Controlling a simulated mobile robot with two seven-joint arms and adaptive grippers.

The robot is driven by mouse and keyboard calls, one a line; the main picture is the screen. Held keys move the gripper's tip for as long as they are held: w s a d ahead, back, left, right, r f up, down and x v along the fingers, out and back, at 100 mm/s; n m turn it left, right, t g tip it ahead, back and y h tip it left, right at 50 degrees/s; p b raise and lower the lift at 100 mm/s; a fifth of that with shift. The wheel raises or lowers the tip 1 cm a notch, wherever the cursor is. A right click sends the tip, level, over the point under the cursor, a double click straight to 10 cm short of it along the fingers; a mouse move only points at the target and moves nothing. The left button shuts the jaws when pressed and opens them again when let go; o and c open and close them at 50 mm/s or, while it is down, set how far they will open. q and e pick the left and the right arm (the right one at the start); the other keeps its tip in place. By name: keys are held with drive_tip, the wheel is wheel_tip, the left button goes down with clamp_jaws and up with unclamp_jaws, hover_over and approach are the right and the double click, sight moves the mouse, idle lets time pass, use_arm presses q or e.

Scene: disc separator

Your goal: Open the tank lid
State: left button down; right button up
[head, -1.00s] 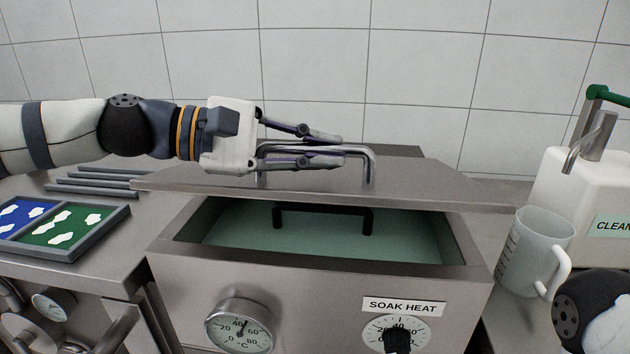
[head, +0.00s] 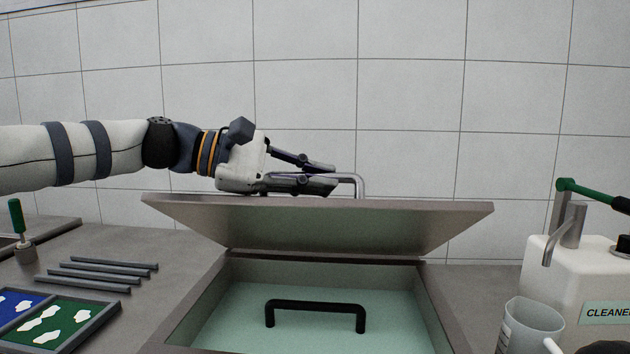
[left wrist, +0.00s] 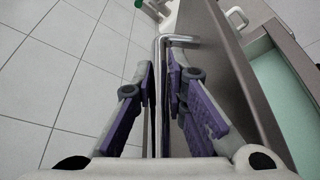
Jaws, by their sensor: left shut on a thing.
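The tank lid (head: 330,225) is a grey metal panel, tilted up and back so its underside faces me. It joins the tank along the rear edge. My left gripper (head: 330,178) is shut on the lid's metal bar handle (head: 358,186). In the left wrist view the handle (left wrist: 160,80) runs between the purple-padded fingers (left wrist: 162,75). The tank (head: 440,315) stands open below, with greenish liquid (head: 245,310) and a black handle (head: 315,305) inside. My right gripper is not in view.
A white cleaner jug (head: 560,275) with a green-handled pump and a clear measuring cup (head: 528,325) stand at the right. At the left are several grey bars (head: 100,272) and a tray (head: 75,340) with blue and green sections. A tiled wall (head: 420,90) stands behind.

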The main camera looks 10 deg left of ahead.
use_arm(q)
drive_tip(key=shift+w+f, duration=0.1)
drive_tip(key=c, duration=1.9)
unclamp_jaws()
drive_tip(key=shift+w, duration=0.1)
drive_tip(key=shift+a, duration=0.1)
drive_tip(key=v, duration=1.2)
